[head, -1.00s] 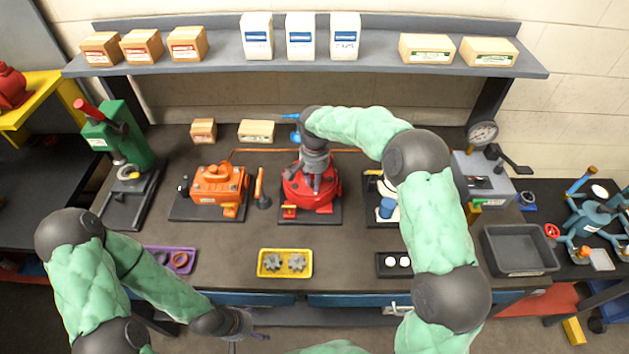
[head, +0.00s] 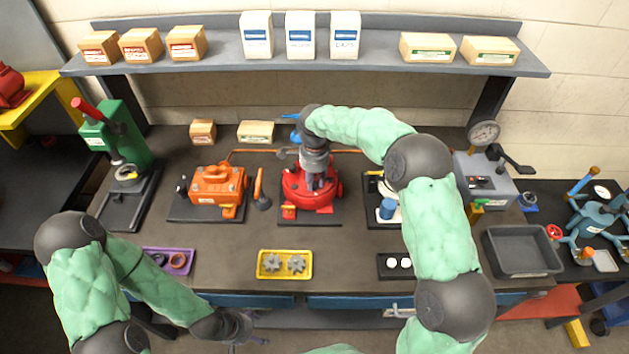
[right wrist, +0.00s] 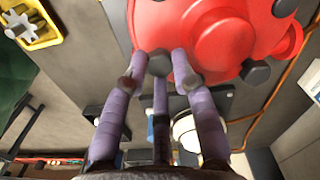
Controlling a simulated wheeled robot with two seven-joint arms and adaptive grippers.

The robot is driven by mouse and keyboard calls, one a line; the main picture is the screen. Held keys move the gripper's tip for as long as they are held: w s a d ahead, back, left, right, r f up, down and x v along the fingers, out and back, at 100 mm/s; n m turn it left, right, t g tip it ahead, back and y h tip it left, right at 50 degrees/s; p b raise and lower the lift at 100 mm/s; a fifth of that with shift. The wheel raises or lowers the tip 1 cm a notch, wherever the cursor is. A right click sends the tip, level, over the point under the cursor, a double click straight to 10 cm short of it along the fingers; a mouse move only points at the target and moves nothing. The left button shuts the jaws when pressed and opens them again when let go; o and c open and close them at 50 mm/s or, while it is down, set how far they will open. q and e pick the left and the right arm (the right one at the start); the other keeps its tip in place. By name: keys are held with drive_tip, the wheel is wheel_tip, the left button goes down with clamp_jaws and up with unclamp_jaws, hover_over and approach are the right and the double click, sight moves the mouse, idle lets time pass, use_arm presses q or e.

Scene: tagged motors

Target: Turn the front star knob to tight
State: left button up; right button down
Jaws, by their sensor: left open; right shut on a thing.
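The red motor (head: 308,190) stands on a dark plate in the middle of the bench. My right gripper (head: 318,181) comes down on its top from above. In the right wrist view its three purple fingers (right wrist: 160,72) close around a dark grey knob (right wrist: 159,65) on the red housing (right wrist: 215,40). The fingers partly hide the knob, so its star shape is not clear. Other dark grey knobs (right wrist: 255,72) show on the housing, apart from the fingers. My left gripper (head: 246,328) is open and empty, low in front of the bench.
A yellow tray (head: 262,273) with grey star-shaped parts lies in front of the motor. An orange device (head: 217,186) stands to its left, a blue and white one (head: 387,209) to its right under my right arm. An empty grey bin (head: 519,250) is at the right.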

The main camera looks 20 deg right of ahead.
sight(315, 183)
drive_tip(key=shift+w+r+m, duration=0.15)
drive_tip(key=shift+r+m, duration=0.05)
drive_tip(key=shift+m, duration=0.9)
drive_tip(key=shift+w+r+m, duration=0.1)
drive_tip(key=shift+r+m, duration=0.1)
drive_tip(key=shift+m, duration=0.9)
drive_tip(key=c, duration=1.3)
unclamp_jaws()
drive_tip(key=shift+s+f, duration=0.1)
drive_tip(key=shift+s, duration=0.05)
drive_tip(key=shift+f, duration=0.15)
wheel_tip(315, 183, up, 12)
drive_tip(key=shift+r, duration=0.1)
